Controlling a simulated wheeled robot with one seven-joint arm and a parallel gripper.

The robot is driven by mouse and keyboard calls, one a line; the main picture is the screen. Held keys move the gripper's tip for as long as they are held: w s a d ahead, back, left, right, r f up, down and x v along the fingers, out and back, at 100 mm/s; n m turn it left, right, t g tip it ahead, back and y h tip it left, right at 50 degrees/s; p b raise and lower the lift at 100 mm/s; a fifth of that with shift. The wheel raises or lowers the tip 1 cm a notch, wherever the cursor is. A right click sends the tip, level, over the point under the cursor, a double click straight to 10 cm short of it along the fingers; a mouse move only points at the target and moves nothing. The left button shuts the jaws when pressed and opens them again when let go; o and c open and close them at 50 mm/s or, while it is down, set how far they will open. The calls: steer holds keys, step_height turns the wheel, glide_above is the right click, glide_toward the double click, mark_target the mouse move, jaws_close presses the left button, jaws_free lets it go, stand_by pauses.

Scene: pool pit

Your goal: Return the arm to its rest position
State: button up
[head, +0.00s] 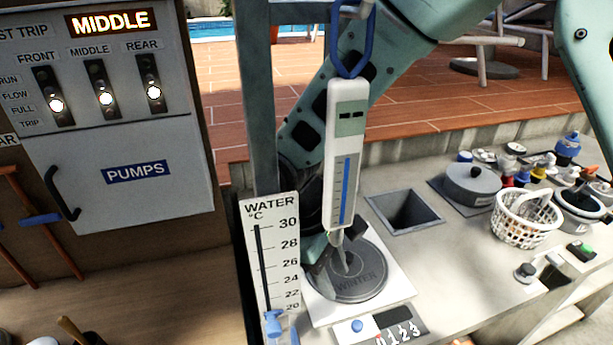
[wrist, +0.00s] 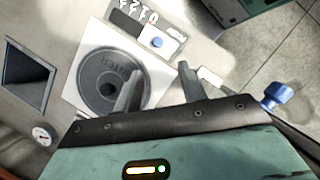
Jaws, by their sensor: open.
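My teal arm reaches down from the top of the head view to the bench. My gripper (head: 335,257) is low over a white scale (head: 403,307) with a round grey disc (head: 365,284) marked WINTER. A hanging white digital thermometer (head: 345,150) with a blue loop covers part of the arm and wrist. In the wrist view my gripper (wrist: 157,84) has its two fingers spread, with nothing between them. The scale (wrist: 68,95) and disc lie below and beyond the fingers there. Whether a finger touches the disc cannot be told.
A post (head: 258,120) and a WATER temperature board (head: 272,250) stand close left of the gripper. A square hole (head: 405,212), a lidded grey pot (head: 472,185), a white basket (head: 527,219) and several small bottles are on the right. A PUMPS panel (head: 115,200) is at left.

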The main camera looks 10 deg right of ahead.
steer(key=d+r+m+t+y, duration=0.1)
steer(key=d+r+m+t, duration=0.2)
steer(key=d, duration=0.5)
steer(key=d+r+m+y, duration=0.15)
steer(key=d+m, duration=0.25)
steer(key=d, duration=0.4)
steer(key=d+r+m+t+y, duration=0.1)
steer(key=d+r+m+t, duration=0.2)
steer(key=d, duration=0.5)
steer(key=s+a+r+n+g, duration=0.1)
steer(key=s+a+n, duration=0.2)
steer(key=s+a, duration=0.3)
steer(key=s+a+r+n+g, duration=0.1)
steer(key=s+a, duration=0.5)
steer(key=a, duration=0.6)
steer(key=n+g, duration=0.1)
steer(key=n, duration=0.1)
steer(key=shift+s+n+g+y, duration=0.2)
steer(key=shift+n+g+y, duration=0.1)
steer(key=shift+y, duration=0.05)
